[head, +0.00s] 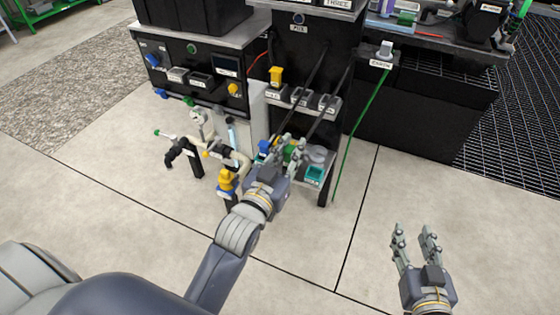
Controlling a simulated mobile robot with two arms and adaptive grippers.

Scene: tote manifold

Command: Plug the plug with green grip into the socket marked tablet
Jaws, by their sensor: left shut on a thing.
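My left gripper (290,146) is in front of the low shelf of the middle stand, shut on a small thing. A green patch (290,154) shows between its fingers and looks like the green grip of a plug; the fingers hide most of it. A row of sockets with small labels (300,98) sits on the ledge above. A yellow plug (276,76) stands in the leftmost one, and dark cables run from the others. The labels are too small to read, so I cannot tell which says tablet. My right gripper (417,243) is open and empty over the floor.
A black panel unit (190,70) with knobs stands at left, with pipes and valves (205,145) below it. A teal box (315,174) is on the low shelf. A green cable (360,125) hangs from the right bench. The floor in front is clear.

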